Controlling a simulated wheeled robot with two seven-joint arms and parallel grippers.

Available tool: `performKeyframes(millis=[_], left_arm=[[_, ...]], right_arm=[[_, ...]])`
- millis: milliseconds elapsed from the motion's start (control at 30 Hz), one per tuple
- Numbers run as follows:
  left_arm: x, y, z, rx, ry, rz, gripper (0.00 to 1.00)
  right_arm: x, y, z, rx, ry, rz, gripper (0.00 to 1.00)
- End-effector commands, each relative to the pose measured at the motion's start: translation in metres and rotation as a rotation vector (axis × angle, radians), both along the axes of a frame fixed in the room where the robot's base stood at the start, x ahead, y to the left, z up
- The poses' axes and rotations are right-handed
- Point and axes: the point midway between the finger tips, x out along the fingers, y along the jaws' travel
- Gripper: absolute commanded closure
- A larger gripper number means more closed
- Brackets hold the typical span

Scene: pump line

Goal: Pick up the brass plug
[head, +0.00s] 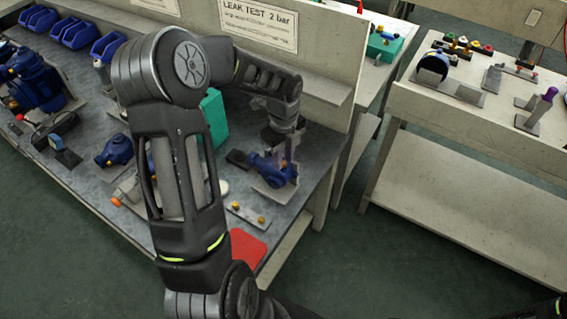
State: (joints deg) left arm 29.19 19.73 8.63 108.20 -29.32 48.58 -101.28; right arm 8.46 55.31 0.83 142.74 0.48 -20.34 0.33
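Two small brass-coloured pieces, likely plugs, sit on a light plate (247,214) near the front of the grey bench: one at its left (236,205) and one at its right (261,220). My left arm arches over the bench, and its gripper (284,160) points down at a blue pump body (268,172) on a light base, behind the plate. The fingers are small and partly lost against the pump, so their opening and any contact are unclear. A small brass-yellow spot shows on the pump near the fingers. My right gripper is out of view.
A red mat (248,248) lies at the bench's front edge. Blue bins (75,33) and a large blue pump (35,80) stand at the left. A leak-test board (262,60) backs the bench. A second table (450,112) with parts stands at the right.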

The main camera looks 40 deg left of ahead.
Motion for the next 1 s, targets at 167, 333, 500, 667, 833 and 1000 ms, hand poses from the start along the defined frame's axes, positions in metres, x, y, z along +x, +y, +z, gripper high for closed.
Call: performKeyframes(millis=[167, 333, 500, 667, 833, 1000], left_arm=[[0.0, 0.0, 0.0, 0.0, 0.0, 0.0, 0.88], [0.0, 0.0, 0.0, 0.0, 0.0, 0.0, 1.0], [0.0, 0.0, 0.0, 0.0, 0.0, 0.0, 1.0], [0.0, 0.0, 0.0, 0.0, 0.0, 0.0, 1.0], [0.0, 0.0, 0.001, 0.0, -0.001, 0.0, 1.0], [0.001, 0.0, 0.015, 0.002, -0.003, 0.0, 1.0]], right_arm=[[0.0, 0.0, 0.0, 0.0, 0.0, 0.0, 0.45], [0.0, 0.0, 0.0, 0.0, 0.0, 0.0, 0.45], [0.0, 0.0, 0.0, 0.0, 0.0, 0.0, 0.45], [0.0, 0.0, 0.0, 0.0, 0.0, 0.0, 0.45], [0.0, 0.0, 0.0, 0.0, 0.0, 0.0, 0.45], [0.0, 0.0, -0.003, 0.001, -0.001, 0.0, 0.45]])
